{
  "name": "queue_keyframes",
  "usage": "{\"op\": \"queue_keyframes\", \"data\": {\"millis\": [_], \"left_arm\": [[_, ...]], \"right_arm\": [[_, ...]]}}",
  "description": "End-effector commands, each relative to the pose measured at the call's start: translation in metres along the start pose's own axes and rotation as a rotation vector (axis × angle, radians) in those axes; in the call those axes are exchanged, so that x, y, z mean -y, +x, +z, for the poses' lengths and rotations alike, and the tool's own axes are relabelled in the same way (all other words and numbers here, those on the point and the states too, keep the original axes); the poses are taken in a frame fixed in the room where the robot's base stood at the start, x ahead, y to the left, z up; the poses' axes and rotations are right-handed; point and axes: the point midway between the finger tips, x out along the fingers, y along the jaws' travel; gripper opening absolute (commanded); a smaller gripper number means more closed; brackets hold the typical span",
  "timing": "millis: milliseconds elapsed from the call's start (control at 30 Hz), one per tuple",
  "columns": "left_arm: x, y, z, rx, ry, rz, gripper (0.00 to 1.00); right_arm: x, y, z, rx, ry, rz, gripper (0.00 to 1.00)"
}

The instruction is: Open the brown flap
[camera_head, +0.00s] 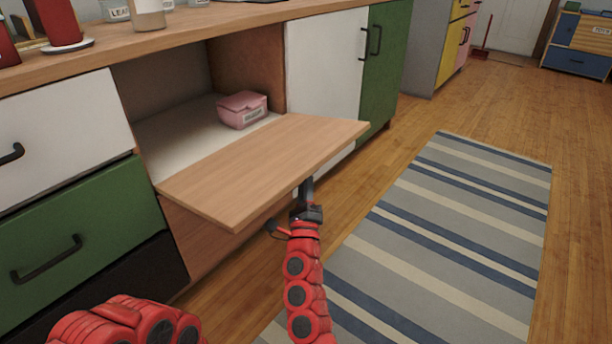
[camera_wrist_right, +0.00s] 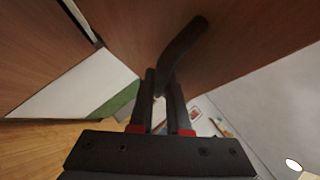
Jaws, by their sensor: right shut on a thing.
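The brown flap (camera_head: 265,165) is folded down and lies about level, sticking out from the cabinet front. The compartment behind it is open to view. My right gripper (camera_head: 306,190) is under the flap's outer edge, partly hidden by it in the head view. In the right wrist view, the fingers (camera_wrist_right: 160,88) are shut on the dark curved handle (camera_wrist_right: 183,48) on the flap's brown face (camera_wrist_right: 245,35). Only red links of my left arm show at the bottom left of the head view; its gripper is out of view.
A pink box (camera_head: 243,110) sits inside the compartment. Green (camera_head: 85,240) and white drawers (camera_head: 60,135) are left of the flap; a white door (camera_head: 325,70) and a green door (camera_head: 390,60) are right of it. A striped rug (camera_head: 440,240) covers open floor.

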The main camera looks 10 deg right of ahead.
Motion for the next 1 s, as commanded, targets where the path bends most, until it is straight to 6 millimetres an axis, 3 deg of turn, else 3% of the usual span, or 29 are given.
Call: {"op": "queue_keyframes", "data": {"millis": [400, 433, 567, 1000], "left_arm": [[-0.0003, 0.0000, 0.0001, 0.002, 0.001, 0.002, 0.50], [-0.0003, 0.0000, 0.0001, 0.002, 0.001, 0.002, 0.50], [-0.0003, 0.0000, 0.0001, 0.002, 0.001, 0.002, 0.50], [-0.0018, 0.0011, 0.0079, 0.002, 0.001, 0.002, 0.50]], "right_arm": [[0.0037, 0.0011, -0.0006, -0.002, 0.000, -0.009, 0.00], [0.0037, 0.0011, -0.0006, -0.002, 0.000, -0.010, 0.20], [0.0037, 0.0011, -0.0006, -0.002, 0.000, -0.010, 0.44], [0.0105, 0.0056, 0.0031, -0.002, 0.000, -0.010, 0.45]]}}
